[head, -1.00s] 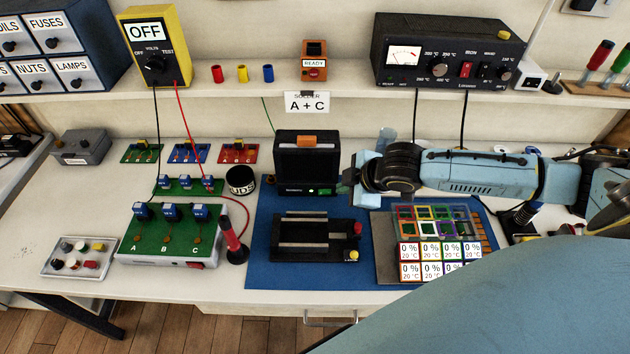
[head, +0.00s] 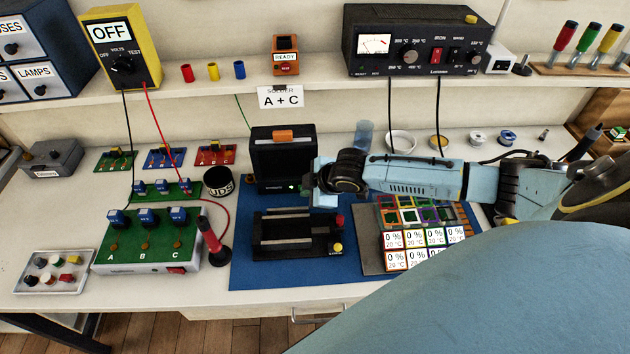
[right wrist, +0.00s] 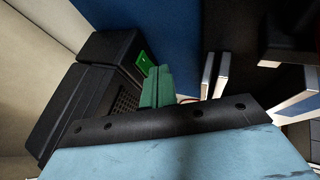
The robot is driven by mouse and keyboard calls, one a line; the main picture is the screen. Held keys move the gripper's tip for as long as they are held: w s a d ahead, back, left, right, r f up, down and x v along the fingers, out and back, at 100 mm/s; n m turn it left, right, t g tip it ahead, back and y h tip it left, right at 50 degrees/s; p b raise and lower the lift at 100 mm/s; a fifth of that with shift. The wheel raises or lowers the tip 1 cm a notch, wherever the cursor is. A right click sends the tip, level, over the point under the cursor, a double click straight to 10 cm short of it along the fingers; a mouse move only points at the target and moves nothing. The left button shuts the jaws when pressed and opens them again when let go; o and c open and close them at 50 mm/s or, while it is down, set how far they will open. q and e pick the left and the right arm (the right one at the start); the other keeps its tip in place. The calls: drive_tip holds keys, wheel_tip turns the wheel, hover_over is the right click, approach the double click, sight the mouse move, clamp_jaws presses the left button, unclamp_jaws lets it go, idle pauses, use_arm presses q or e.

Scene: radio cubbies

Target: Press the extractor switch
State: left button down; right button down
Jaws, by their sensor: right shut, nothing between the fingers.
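The extractor is a black box with an orange tab on top (head: 282,158), standing at the back of the blue mat. In the right wrist view the extractor (right wrist: 85,95) is on the left, with its grille partly showing. Its green switch (right wrist: 146,63) is on a front edge, just beyond my fingertips. My right gripper (head: 316,190) is shut and empty, at the lower right front of the extractor. Its green fingers (right wrist: 158,82) show close to the switch; I cannot tell whether they touch. My left gripper is not in view.
A black board holder (head: 297,240) is on the blue mat (head: 270,277) in front of the extractor. A tray of coloured frames and percent cards (head: 372,262) is to the right. A red-handled iron (head: 210,236) stands left of the mat. A soldering station (head: 430,45) is on the shelf.

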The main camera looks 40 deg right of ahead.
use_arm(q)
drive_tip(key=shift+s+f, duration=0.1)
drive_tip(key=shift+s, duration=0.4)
use_arm(e)
drive_tip(key=shift+w+f, duration=0.2)
drive_tip(key=shift+f, duration=0.05)
drive_tip(key=shift+w+a+r+m+p, duration=0.1)
drive_tip(key=shift+w+m+p, duration=0.15)
drive_tip(key=shift+p, duration=0.3)
drive_tip(key=shift+h, duration=0.3)
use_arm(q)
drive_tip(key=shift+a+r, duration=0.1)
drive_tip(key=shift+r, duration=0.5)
